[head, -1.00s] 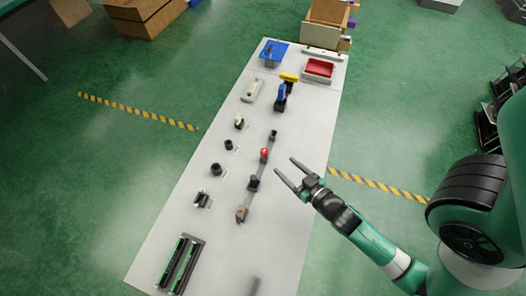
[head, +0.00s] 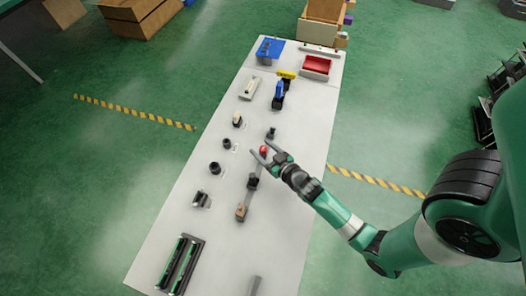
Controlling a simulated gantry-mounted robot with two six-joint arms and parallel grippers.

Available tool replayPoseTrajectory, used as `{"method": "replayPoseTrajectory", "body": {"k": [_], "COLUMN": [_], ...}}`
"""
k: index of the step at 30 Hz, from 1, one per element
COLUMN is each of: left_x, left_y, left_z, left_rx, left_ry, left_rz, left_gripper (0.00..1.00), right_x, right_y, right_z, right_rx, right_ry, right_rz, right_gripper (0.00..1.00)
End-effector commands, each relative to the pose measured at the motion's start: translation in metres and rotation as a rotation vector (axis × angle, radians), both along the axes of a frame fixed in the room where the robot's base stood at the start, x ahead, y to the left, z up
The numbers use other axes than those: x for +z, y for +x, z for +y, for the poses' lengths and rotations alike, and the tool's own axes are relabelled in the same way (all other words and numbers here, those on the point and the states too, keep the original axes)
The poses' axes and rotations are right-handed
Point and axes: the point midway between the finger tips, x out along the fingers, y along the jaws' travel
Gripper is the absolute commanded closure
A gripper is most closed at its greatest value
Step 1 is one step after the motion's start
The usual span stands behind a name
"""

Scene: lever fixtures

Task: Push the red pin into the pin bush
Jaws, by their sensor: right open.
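The red pin (head: 263,149) shows as a small red knob on a row of dark fixtures in the middle of the white table. My right gripper (head: 259,149) is open, with its fingertips around or just above the red knob; I cannot tell whether they touch it. A dark block (head: 252,183) and a brown block (head: 241,211) stand on the same grey strip, nearer than the knob. Another dark block (head: 270,133) stands at its far end. I cannot tell which part is the pin bush. My left gripper is not in view.
Several small black fixtures (head: 214,168) stand along the left of the table (head: 180,232). A blue-handled clamp (head: 278,92), a red tray (head: 316,65) and a blue fixture (head: 268,50) are farther back. A black-and-green rail unit (head: 180,264) lies at the front left.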

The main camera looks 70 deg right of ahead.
Motion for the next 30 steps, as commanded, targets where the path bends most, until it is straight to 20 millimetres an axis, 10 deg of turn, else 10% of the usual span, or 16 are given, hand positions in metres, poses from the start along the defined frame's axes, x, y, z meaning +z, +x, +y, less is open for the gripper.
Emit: {"method": "replayPoseTrajectory", "body": {"k": [6,17,30], "left_x": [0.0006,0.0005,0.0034], "left_y": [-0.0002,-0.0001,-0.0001], "left_z": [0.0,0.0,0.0], "left_rx": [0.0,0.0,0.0], "left_ry": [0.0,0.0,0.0], "left_rz": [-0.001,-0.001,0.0], "left_gripper": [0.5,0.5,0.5], "right_x": [-0.0002,-0.0001,0.0048], "right_y": [0.0001,-0.0001,0.0001], "right_z": [-0.0003,-0.0002,-0.0003], "right_rx": [0.0,0.0,0.0], "right_ry": [0.001,0.001,-0.001], "right_rz": [0.001,0.001,-0.001], "right_gripper": [0.36,1.0,1.0]}}
